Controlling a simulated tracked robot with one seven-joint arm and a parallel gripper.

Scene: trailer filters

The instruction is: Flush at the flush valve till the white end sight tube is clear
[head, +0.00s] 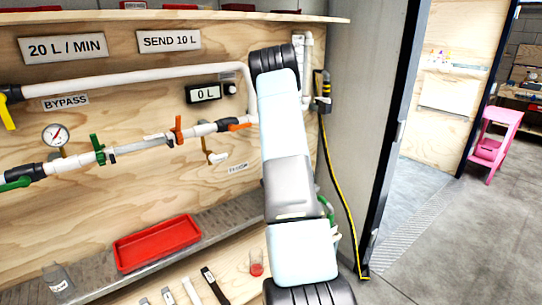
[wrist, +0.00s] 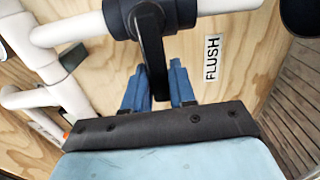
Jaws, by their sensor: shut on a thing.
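In the wrist view the flush valve (wrist: 178,12) is a black body on a white pipe, with the FLUSH label (wrist: 211,58) to its right. Its black lever handle (wrist: 151,50) points down the picture toward my gripper. My gripper (wrist: 159,84) has blue fingers, one on each side of the handle, and is shut on it. In the head view my own arm covers the flush valve and gripper. I cannot pick out the white end sight tube for certain, so its clarity cannot be told.
In the head view a plywood panel carries the bypass pipe (head: 130,79), a gauge (head: 56,135) and a display (head: 203,93) reading 0 L. A red tray (head: 157,242) sits on the grey ledge below. Open floor (head: 440,225) lies right of the doorway; a yellow-black cable (head: 338,190) hangs nearby.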

